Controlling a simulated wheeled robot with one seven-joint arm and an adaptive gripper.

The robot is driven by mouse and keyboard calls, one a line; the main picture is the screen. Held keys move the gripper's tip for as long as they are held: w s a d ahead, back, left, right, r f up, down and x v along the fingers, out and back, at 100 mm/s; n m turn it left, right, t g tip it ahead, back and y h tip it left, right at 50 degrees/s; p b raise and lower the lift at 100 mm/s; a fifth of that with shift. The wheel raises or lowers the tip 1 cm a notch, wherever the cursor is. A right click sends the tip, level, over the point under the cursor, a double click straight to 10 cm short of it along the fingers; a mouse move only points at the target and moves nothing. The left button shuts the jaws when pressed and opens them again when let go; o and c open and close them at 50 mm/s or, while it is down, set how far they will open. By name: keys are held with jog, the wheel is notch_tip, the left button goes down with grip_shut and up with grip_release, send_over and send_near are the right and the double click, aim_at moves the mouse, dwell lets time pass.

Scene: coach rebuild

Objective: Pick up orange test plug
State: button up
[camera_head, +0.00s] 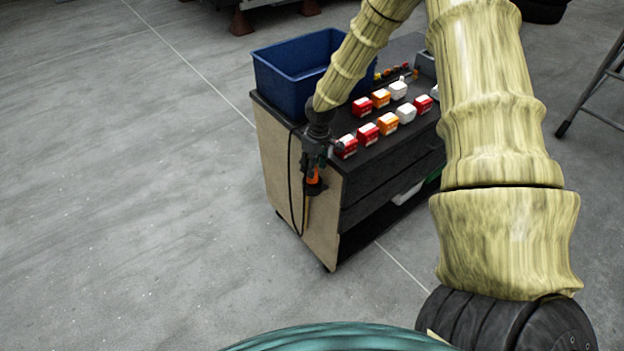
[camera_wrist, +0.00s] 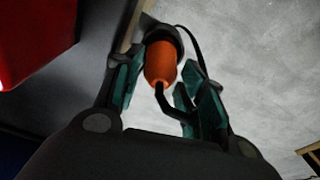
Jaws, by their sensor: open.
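The orange test plug (camera_wrist: 160,63) shows between the two teal fingers of my gripper (camera_wrist: 167,85) in the wrist view. It sits in a dark round holder at the edge of the cart, with black cable by it. In the head view the orange plug (camera_head: 313,176) shows at the cart's near end panel, just below my gripper (camera_head: 312,160). My gripper is open, with one finger on each side of the plug. I cannot tell whether either finger touches it. Part of the plug in the head view is hidden by my gripper.
The cart (camera_head: 290,180) carries a blue bin (camera_head: 285,72) at its back left and several red, orange and white boxes on its dark top. A black cable (camera_head: 291,190) hangs down the end panel. A ladder (camera_head: 590,100) stands at right. The floor at left is clear.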

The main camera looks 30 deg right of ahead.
jog(key=shift+w+a+f+p, duration=0.15)
jog(key=shift+f+p, duration=0.1)
jog(key=shift+f, duration=0.6)
jog(key=shift+w+d+f+p, duration=0.1)
jog(key=shift+f+p, duration=0.1)
jog(key=shift+f, duration=0.65)
jog(key=c, duration=0.8)
jog(key=shift+r, duration=0.1)
